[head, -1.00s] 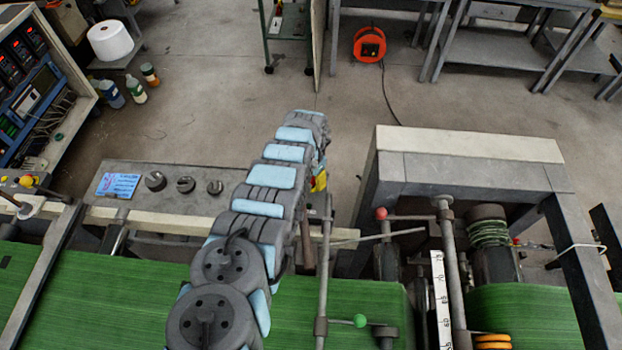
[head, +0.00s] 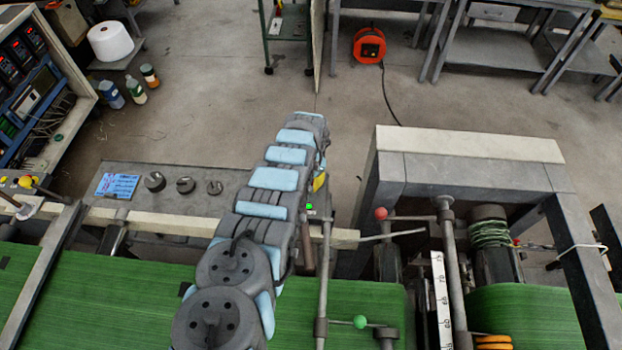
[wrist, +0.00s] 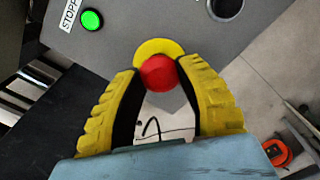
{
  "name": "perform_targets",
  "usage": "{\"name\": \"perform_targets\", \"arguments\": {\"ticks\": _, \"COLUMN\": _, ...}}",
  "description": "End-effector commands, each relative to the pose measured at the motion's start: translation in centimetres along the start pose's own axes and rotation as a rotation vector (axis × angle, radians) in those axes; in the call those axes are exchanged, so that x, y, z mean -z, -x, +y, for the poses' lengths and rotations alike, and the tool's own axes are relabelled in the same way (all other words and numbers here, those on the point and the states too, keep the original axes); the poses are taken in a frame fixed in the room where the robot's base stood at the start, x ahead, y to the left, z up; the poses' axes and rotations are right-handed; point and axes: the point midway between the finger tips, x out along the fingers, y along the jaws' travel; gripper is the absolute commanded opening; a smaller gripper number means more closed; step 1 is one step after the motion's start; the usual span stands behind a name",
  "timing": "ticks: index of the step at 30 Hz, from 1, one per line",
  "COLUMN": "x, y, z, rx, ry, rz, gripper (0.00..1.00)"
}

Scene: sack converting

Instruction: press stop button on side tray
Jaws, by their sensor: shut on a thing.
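The side tray, a grey panel (head: 222,195) with dark knobs, runs behind the green web in the head view. In the wrist view a red mushroom button (wrist: 158,73) on a yellow ring (wrist: 158,47) stands on the grey panel. My gripper (wrist: 162,68) has its yellow fingers on both sides of the red button, shut on it. A lit green button (wrist: 92,20) beside a "STOPP" label (wrist: 70,14) is to the upper left; its light also shows in the head view (head: 309,206). There my arm hides the red button.
A rail (head: 323,270) with a green knob (head: 360,321) stands close right of my arm. A grey machine frame (head: 470,175) is farther right. Green web (head: 90,295) runs below. An orange cable reel (head: 369,45) is on the floor behind.

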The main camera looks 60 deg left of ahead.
Motion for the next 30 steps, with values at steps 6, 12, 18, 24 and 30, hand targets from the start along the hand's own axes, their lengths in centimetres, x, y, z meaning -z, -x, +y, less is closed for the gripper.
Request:
{"name": "perform_targets", "arguments": {"ticks": 6, "x": 0.00, "y": -0.51, "z": 0.03, "rx": 0.001, "ry": -0.001, "rz": 0.000, "gripper": 0.00}}
{"name": "perform_targets", "arguments": {"ticks": 12, "x": -0.01, "y": -0.57, "z": 0.06, "rx": 0.001, "ry": -0.002, "rz": 0.000, "gripper": 0.47}}
{"name": "perform_targets", "arguments": {"ticks": 18, "x": 0.00, "y": -0.50, "z": 0.03, "rx": 0.001, "ry": -0.002, "rz": 0.000, "gripper": 0.69}}
{"name": "perform_targets", "arguments": {"ticks": 24, "x": 0.02, "y": -0.40, "z": 0.01, "rx": 0.001, "ry": -0.002, "rz": 0.000, "gripper": 0.69}}
{"name": "perform_targets", "arguments": {"ticks": 30, "x": 0.21, "y": 0.24, "z": 0.00, "rx": -0.001, "ry": -0.001, "rz": 0.002, "gripper": 0.69}}
